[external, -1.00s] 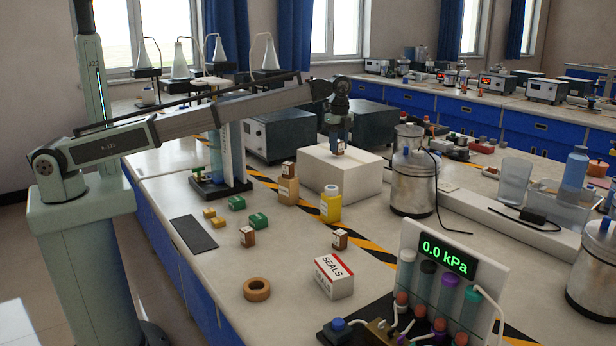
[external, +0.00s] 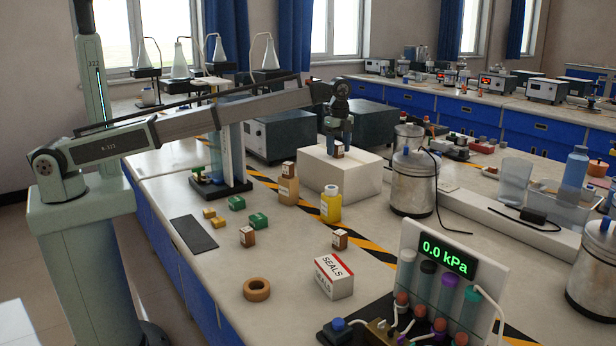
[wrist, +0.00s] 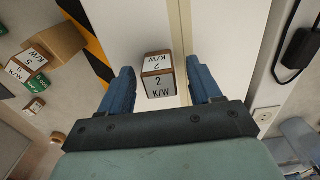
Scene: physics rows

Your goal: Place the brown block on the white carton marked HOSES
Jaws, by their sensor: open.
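A brown block (external: 337,152) with white labels sits on top of the large white carton (external: 358,180). In the wrist view the block (wrist: 158,82) reads "2 K/W" and stands on the carton's pale top (wrist: 125,25), near its seam. My gripper (external: 338,148) is over the carton, fingers pointing down. Its fingers are open on both sides of the block, with a visible gap on each side in the wrist view (wrist: 160,72). No HOSES marking shows on the carton's visible faces.
Other small brown blocks stand on the bench (external: 247,237), beside the SEALS box (external: 334,277), and on a tan box (external: 288,190). A yellow bottle (external: 331,204) stands before the carton. A metal canister (external: 413,185) is to its right.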

